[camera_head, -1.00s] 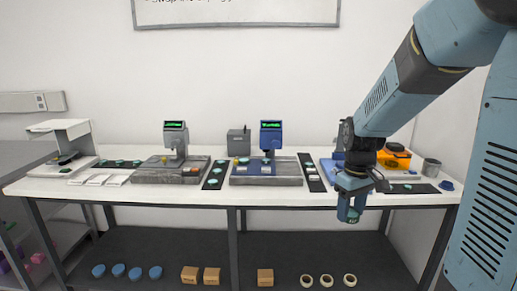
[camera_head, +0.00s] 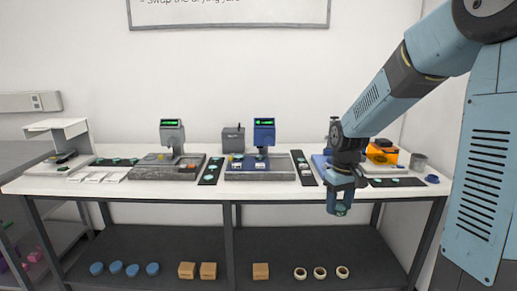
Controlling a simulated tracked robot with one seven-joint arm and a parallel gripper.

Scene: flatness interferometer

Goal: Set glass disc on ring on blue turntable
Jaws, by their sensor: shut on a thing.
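My gripper (camera_head: 340,207) hangs in front of the bench's front edge, right of the middle. It is shut on a small teal glass disc (camera_head: 341,210) at its tip. The blue instrument (camera_head: 264,135) stands on a grey stone base (camera_head: 260,175) at the middle of the bench, left of my gripper. Its blue turntable (camera_head: 256,161) shows small under the head; the ring on it is too small to make out. More teal discs lie on a dark mat (camera_head: 302,168) between the blue instrument and my arm.
A grey instrument (camera_head: 172,137) stands left of the blue one, with another dark mat (camera_head: 211,170) between them. The lower shelf (camera_head: 200,245) holds boxes, rolls and blue items.

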